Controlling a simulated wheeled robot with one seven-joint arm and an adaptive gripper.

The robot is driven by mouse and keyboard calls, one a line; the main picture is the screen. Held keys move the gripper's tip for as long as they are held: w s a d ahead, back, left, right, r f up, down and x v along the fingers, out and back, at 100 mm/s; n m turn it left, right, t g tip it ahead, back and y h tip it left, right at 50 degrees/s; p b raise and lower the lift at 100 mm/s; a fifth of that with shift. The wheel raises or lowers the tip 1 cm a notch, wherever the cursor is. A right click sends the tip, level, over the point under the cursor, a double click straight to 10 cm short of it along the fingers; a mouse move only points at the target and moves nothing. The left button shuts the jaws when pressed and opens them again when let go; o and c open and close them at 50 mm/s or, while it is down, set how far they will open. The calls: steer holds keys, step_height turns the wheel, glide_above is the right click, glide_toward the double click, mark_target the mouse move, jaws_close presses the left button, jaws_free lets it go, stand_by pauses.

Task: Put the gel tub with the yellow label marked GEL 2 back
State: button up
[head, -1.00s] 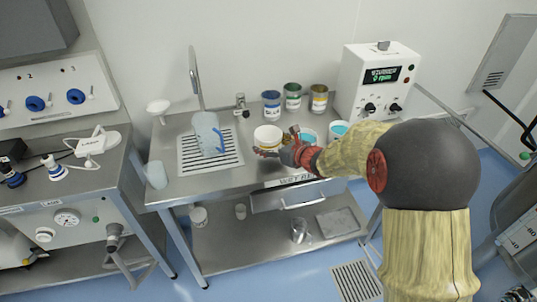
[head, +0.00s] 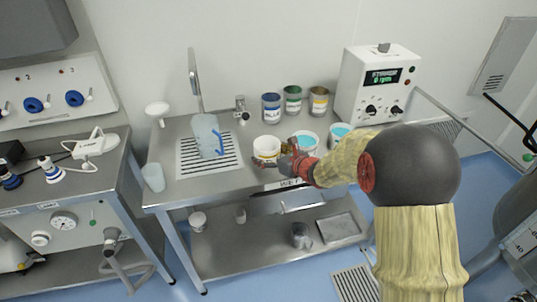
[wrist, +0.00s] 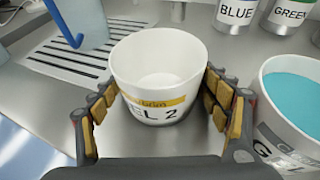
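The white GEL 2 tub (wrist: 160,75), with a yellow band on its label, stands upright in the wrist view. Its inside looks white and empty. It also shows in the head view (head: 266,146) at the middle of the steel counter (head: 225,182). My gripper (wrist: 160,95) has one padded finger on each side of the tub, with the tips against its wall. In the head view my gripper (head: 280,162) is at the tub's front right. I cannot tell whether the tub's base touches the counter.
BLUE (head: 271,108), GREEN (head: 292,101) and yellow-labelled (head: 318,102) cans stand behind.

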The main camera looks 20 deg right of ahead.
steer(key=shift+o, duration=0.9)
steer(key=shift+r, duration=0.15)
steer(key=shift+s+d+r+p, duration=0.1)
steer(key=shift+r+p, duration=0.1)
steer(key=shift+p, duration=0.1)
steer(key=p+v, duration=0.3)
steer(key=v, duration=0.8)
steer(key=shift+s, duration=0.1)
steer(key=shift+s+r, duration=0.15)
steer(key=shift+s, duration=0.05)
steer(key=s+a+r+n+g+y, duration=0.1)
steer(key=s+a+r+n+g, duration=0.25)
steer(key=s+a+n, duration=0.45)
steer(key=s+a+r+n+g+y, duration=0.1)
steer(key=s+a+r+n+g, duration=0.2)
steer(key=s+a+r+n, duration=0.45)
steer(key=s+d+n+h, duration=0.3)
steer(key=s+d+n, duration=0.2)
steer(key=s+n, duration=0.2)
steer(key=s+d+r+n+h, duration=0.1)
steer(key=s+d+n+h, duration=0.3)
steer(key=s+d+n, duration=0.2)
steer(key=s+n, duration=0.2)
steer(key=n, duration=0.1)
steer(key=shift+r, duration=0.15)
